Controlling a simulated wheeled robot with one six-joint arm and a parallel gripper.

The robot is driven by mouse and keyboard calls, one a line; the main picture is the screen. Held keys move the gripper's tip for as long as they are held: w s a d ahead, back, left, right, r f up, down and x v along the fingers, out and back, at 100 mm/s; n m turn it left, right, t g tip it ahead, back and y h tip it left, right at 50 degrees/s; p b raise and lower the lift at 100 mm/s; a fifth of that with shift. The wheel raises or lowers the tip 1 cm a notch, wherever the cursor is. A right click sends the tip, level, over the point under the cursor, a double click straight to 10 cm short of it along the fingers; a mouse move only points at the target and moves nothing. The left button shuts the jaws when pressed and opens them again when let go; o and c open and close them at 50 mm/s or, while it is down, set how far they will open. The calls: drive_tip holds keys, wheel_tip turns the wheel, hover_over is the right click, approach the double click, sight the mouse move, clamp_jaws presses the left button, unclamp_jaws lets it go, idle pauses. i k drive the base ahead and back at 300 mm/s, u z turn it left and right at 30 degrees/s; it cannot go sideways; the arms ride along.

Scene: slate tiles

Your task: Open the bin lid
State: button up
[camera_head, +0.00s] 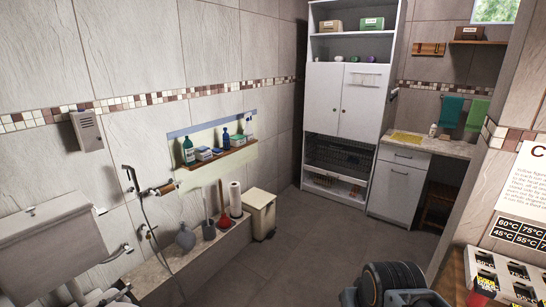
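A small beige pedal-type bin (262,220) stands on the floor in the middle distance, against the end of the low tiled ledge. Its lid (260,197) lies flat on top and looks closed. The bin's inside is hidden. A dark rounded part of my own arm shows at the bottom edge, right of centre, well in front of the bin. My gripper's fingers do not show in this view.
The ledge (205,245) left of the bin holds a paper roll (235,198), a red plunger (224,222) and brushes. A tall white cabinet (340,105) stands behind. A toilet (50,245) is at left. The grey floor (300,255) is clear right of the bin.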

sight(255, 198)
drive_tip(key=u, duration=0.2)
drive_tip(key=i, duration=2.15)
drive_tip(key=u, duration=0.3)
drive_tip(key=i, duration=1.75)
drive_tip(key=z, duration=0.45)
